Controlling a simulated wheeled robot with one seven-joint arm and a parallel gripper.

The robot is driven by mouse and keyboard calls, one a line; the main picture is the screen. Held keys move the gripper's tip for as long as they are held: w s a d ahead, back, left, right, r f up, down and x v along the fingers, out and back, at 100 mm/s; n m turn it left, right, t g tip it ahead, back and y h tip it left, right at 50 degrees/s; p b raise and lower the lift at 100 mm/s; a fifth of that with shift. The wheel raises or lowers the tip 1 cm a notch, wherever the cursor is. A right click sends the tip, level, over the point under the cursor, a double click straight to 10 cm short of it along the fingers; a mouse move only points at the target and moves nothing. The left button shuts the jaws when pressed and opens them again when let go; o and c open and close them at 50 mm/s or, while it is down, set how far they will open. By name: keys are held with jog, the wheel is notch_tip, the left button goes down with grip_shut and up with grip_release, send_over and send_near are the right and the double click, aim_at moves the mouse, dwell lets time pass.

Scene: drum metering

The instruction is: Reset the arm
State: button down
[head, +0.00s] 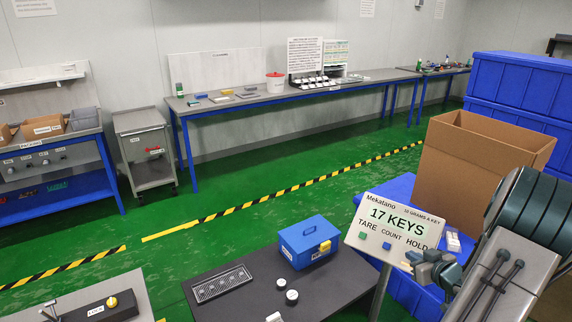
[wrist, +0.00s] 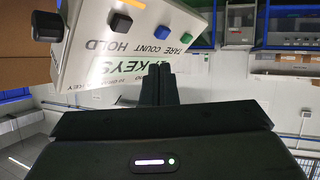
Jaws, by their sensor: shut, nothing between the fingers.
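My gripper (head: 410,262) is in front of the lower right part of the Mekatano counting display (head: 396,222), near the word HOLD. In the wrist view my gripper's two dark fingers (wrist: 158,84) are together with nothing between them. The display (wrist: 105,75) is upside down there, behind and left of the fingers. It reads "17 KEYS" in the head view. A green button and a blue button sit under TARE and COUNT. A dark button (wrist: 121,22) shows by HOLD in the wrist view. I cannot tell whether the gripper touches the display.
A dark table in front holds a blue box (head: 306,243) with a yellow latch and a black slotted tray (head: 221,283). An open cardboard box (head: 482,155) and blue crates (head: 520,85) crowd the right. Green floor lies open beyond, crossed by yellow-black tape (head: 290,190).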

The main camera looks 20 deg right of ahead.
jog(key=w+a+r+m+g+h, duration=0.1)
jog(key=a+r+g+h, duration=0.1)
jog(key=a+r, duration=0.5)
jog(key=w+a+r+g+h, duration=0.2)
jog(key=a+r+g, duration=0.1)
jog(key=a+r, duration=0.4)
jog(key=s+a+r+g+y, duration=0.1)
jog(key=s+a+g+y, duration=0.1)
jog(key=s+a, duration=0.6)
jog(key=s+a+g+y, duration=0.2)
jog(key=s+a, duration=0.7)
jog(key=a, duration=0.6)
jog(key=shift+s+a+r+y, duration=0.2)
jog(key=shift+a+r+y, duration=0.05)
jog(key=shift+r+y, duration=0.1)
